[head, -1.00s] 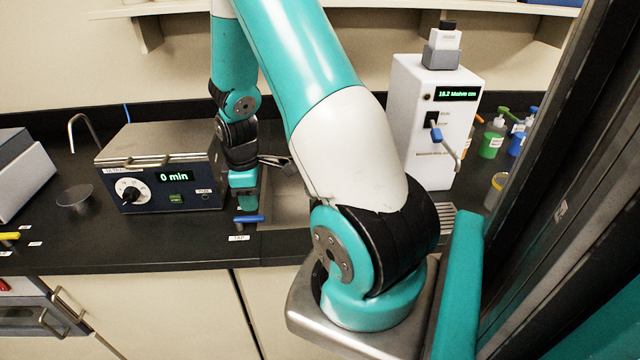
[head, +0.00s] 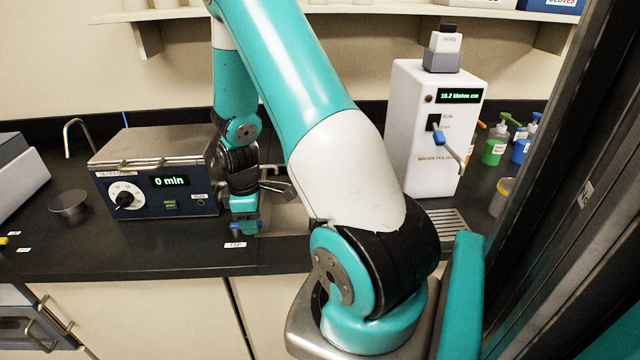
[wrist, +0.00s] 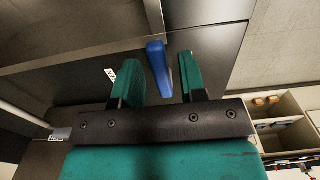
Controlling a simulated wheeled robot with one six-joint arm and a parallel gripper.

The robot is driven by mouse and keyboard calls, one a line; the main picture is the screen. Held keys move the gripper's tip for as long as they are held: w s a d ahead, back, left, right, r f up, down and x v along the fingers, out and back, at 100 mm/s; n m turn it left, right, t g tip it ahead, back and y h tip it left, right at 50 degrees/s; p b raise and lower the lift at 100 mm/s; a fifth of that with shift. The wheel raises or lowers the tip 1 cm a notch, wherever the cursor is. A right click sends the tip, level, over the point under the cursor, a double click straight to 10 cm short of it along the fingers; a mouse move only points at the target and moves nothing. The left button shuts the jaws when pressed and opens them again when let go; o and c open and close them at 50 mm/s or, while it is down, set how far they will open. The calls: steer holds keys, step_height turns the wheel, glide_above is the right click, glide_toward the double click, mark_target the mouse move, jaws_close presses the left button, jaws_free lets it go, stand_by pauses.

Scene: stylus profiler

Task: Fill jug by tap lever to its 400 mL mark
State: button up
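The blue tap lever (wrist: 158,66) shows in the wrist view between the two teal fingers of my gripper (wrist: 160,80). The fingers are apart, with a small gap visible on each side of the lever. In the head view my gripper (head: 244,208) points down at the counter's front edge, beside the sink. Only a bit of the blue lever (head: 236,226) shows there, behind the label reading TAP (head: 235,245). I cannot make out the jug in either view; my arm hides much of the sink (head: 288,217).
A dark blue bath box (head: 150,205) reading 0 min stands left of my gripper. A white water polisher (head: 415,125) with its own blue-tipped lever stands right, with green and blue bottles (head: 495,148) beyond. A shelf (head: 380,12) runs above. The counter front left is mostly clear.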

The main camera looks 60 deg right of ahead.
jaws_close()
steer(key=shift+w+d+n, duration=0.25)
steer(key=shift+n, duration=0.7)
steer(key=shift+w+d+n, duration=0.2)
steer(key=shift+d+n, duration=0.05)
steer(key=shift+n, duration=0.7)
steer(key=shift+p, duration=0.3)
steer(key=shift+w+d+n, duration=0.1)
steer(key=shift+w+n, duration=0.1)
steer(key=shift+n, duration=0.5)
steer(key=shift+w+d+n, duration=0.1)
steer(key=shift+w+n, duration=0.1)
steer(key=shift+n, duration=0.45)
steer(key=shift+w+d+n, duration=0.1)
steer(key=shift+w+n, duration=0.05)
steer(key=shift+n, duration=0.5)
